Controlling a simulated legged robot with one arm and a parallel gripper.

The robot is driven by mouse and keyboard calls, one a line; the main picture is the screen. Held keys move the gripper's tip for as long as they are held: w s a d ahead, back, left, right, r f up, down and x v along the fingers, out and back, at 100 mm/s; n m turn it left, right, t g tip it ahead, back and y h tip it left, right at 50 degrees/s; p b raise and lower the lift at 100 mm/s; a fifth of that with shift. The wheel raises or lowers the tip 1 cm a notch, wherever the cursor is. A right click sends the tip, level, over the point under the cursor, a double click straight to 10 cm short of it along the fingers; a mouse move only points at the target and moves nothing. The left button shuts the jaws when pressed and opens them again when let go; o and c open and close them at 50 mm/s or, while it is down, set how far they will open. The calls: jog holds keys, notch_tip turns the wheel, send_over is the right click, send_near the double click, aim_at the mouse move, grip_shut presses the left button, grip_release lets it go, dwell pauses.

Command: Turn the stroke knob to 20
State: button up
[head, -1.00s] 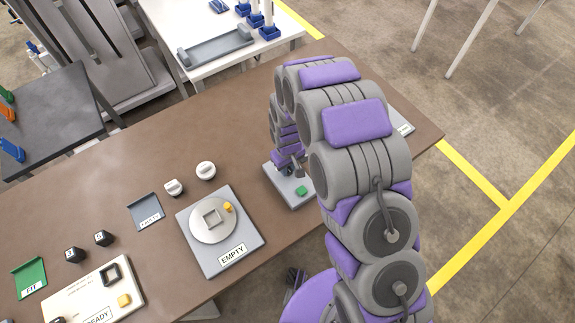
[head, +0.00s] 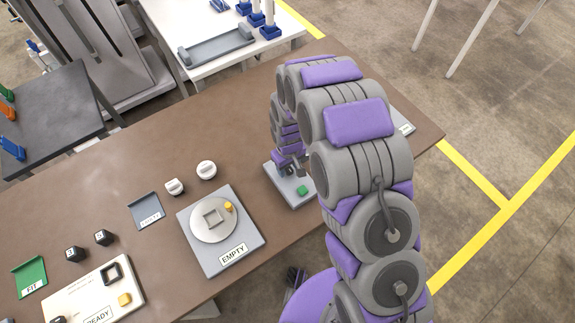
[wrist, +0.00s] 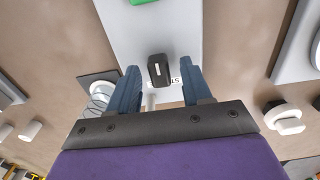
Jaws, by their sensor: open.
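The stroke knob (wrist: 160,71) is a small black knob with a white line on its top. It stands on a light grey panel (wrist: 150,40) and shows in the wrist view. My gripper (wrist: 160,86) is open, with one blue finger on each side of the knob and a gap visible on both sides. A label beside the knob is partly covered, and no number on it can be read. In the head view the panel (head: 275,178) lies under my arm, and my gripper and the knob are mostly hidden there.

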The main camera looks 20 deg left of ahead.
notch_tip(320, 180, up, 17)
jog(key=p, duration=0.1)
jog(key=shift+p, duration=0.4)
jog(key=shift+r, duration=0.1)
dwell(0.3)
jog(key=s+d+r+m+b, duration=0.1)
jog(key=s+d+r+m, duration=0.1)
jog(key=s+d+r, duration=0.45)
jog(key=s+d+r+m+g, duration=0.1)
jog(key=s+d+r+m, duration=0.2)
jog(key=d, duration=0.6)
jog(key=s+d+r+m+b, duration=0.1)
jog(key=s+d+r+m, duration=0.15)
jog(key=s+d, duration=0.45)
jog(key=s+d+r+m, duration=0.1)
jog(key=s+d, duration=0.3)
jog(key=s, duration=0.7)
jog(key=shift+d+m+g+b, duration=0.3)
jog(key=shift+m+g, duration=0.1)
jog(key=shift+m, duration=0.25)
jog(key=shift+w+a+r, duration=0.1)
jog(key=shift+c, duration=0.4)
